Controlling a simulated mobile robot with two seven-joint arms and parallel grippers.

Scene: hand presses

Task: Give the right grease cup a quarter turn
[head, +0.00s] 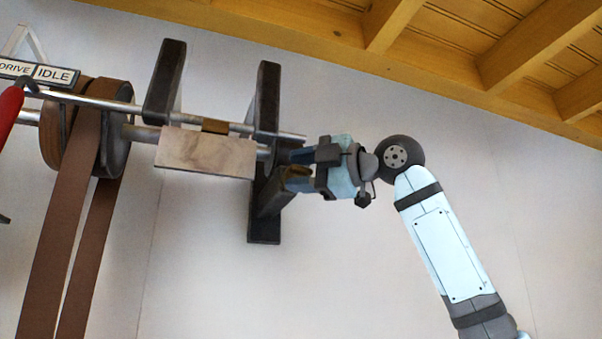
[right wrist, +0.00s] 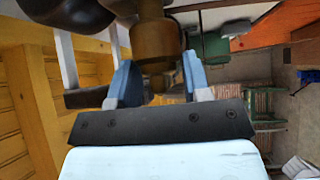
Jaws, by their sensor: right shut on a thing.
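The right grease cup is a brass-brown knurled-looking cup (right wrist: 157,42) at the top middle of the right wrist view, below a dark bearing. In the head view a small brownish part of it (head: 298,172) shows between the fingers, mostly hidden. My right gripper (head: 291,170) comes in from the right, beside the right dark hanger. In the right wrist view its blue fingers (right wrist: 157,74) stand on either side of the cup, shut on it. How far the cup is turned cannot be told. My left gripper is not in view.
Two dark hangers (head: 166,80) carry a metal shaft (head: 290,135). A pale board (head: 205,153) hangs before it. Pulleys with brown belts (head: 60,220) and a DRIVE/IDLE sign (head: 52,75) are at left. A wooden beamed ceiling (head: 470,50) is above. Bare wall lies below the gripper.

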